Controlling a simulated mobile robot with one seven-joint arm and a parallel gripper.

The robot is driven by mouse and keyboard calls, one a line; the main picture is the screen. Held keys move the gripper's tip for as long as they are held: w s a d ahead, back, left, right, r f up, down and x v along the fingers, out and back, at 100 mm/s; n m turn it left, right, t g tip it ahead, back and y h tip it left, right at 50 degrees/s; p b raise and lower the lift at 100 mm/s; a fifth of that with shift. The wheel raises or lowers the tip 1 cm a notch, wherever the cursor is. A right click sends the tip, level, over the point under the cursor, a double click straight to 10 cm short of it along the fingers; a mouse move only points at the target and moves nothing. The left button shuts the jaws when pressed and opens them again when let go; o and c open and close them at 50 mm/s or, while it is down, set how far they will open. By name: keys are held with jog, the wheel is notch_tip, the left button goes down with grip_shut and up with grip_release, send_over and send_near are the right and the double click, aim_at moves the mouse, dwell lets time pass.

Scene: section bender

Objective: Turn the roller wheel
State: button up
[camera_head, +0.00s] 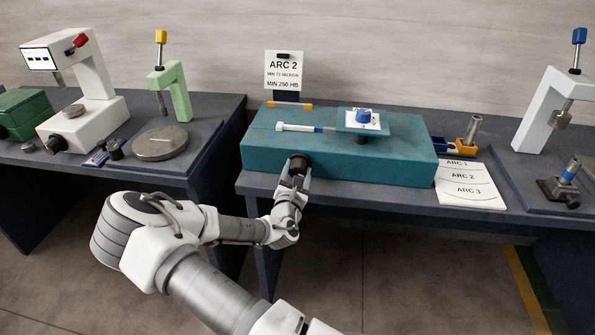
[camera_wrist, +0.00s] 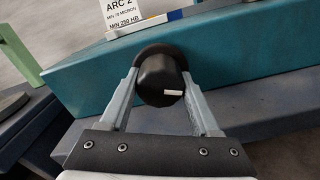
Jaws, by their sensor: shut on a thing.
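The roller wheel looks to be the black round knob (camera_wrist: 160,80) on the front face of the teal machine block (camera_wrist: 225,50). It has a small white mark low on its right side. In the head view the knob (camera_head: 298,160) is at the block's left front, partly hidden by my gripper. My gripper (camera_wrist: 161,88) is shut on the knob, with one finger on each side of it. In the head view my gripper (camera_head: 294,180) reaches up to the knob from below. The teal block (camera_head: 390,172) carries a blue-topped piece (camera_head: 363,116) and a white-and-blue bar (camera_head: 305,127).
An "ARC 2" sign (camera_head: 284,72) stands behind the block. A paper listing arcs (camera_head: 468,185) lies to its right on the dark bench. A white press (camera_head: 545,105) stands further right. A green press (camera_head: 172,92) and round plate (camera_head: 160,144) are on the left bench.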

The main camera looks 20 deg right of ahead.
jog(key=m+b, duration=0.2)
jog(key=m, duration=0.3)
jog(key=shift+f+m+b, duration=0.1)
jog(key=shift+m+b, duration=0.2)
jog(key=shift+b, duration=0.05)
jog(key=m+b, duration=0.2)
jog(key=m, duration=0.3)
jog(key=shift+m, duration=0.3)
jog(key=m+b, duration=0.3)
jog(key=m, duration=0.2)
jog(key=shift+r+m+b, duration=0.2)
jog(key=shift+m+b, duration=1.15)
jog(key=shift+m, duration=1.35)
jog(key=o, duration=1.4)
jog(key=shift+c, duration=0.2)
jog(key=shift+a, duration=0.1)
